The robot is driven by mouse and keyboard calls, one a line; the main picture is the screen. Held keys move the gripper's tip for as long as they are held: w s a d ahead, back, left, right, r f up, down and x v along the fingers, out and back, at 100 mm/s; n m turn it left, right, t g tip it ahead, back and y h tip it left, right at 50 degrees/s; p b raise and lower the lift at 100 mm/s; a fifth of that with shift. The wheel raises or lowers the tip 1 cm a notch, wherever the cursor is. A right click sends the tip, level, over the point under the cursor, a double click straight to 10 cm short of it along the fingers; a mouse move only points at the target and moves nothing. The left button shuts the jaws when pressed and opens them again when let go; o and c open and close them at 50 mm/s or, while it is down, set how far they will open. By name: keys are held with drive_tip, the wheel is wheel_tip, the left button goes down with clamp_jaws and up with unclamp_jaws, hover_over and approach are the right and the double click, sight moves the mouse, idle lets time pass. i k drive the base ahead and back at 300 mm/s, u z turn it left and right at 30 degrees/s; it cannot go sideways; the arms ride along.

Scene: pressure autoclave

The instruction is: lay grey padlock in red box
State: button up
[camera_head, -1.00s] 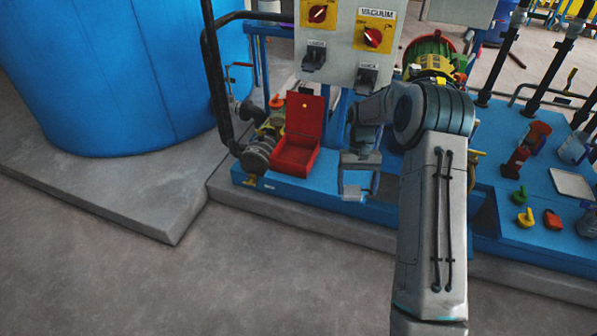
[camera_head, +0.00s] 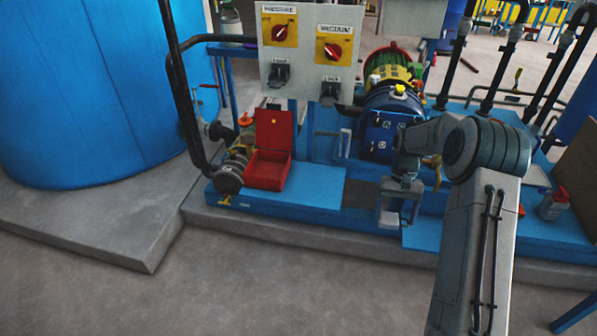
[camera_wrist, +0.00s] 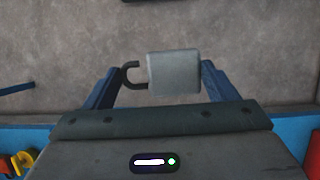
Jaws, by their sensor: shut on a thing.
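The red box (camera_head: 266,172) stands with its lid up on the left part of the blue platform. Its open side faces me. My gripper (camera_head: 390,214) points down over the platform's front edge, to the right of the box and apart from it. In the wrist view my gripper (camera_wrist: 159,78) is shut on the grey padlock (camera_wrist: 174,73), a pale block with a dark open-looking shackle pointing left.
A grey panel (camera_head: 307,62) with pressure and vacuum switches stands behind the box. A pump (camera_head: 231,176) sits left of the box, a blue motor (camera_head: 384,128) behind my gripper. The blue platform (camera_head: 315,187) is clear between box and gripper. A blue tank (camera_head: 90,90) is far left.

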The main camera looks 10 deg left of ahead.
sight(269, 174)
drive_tip(key=z, duration=0.05)
drive_tip(key=i, duration=0.6)
drive_tip(key=u, duration=1.05)
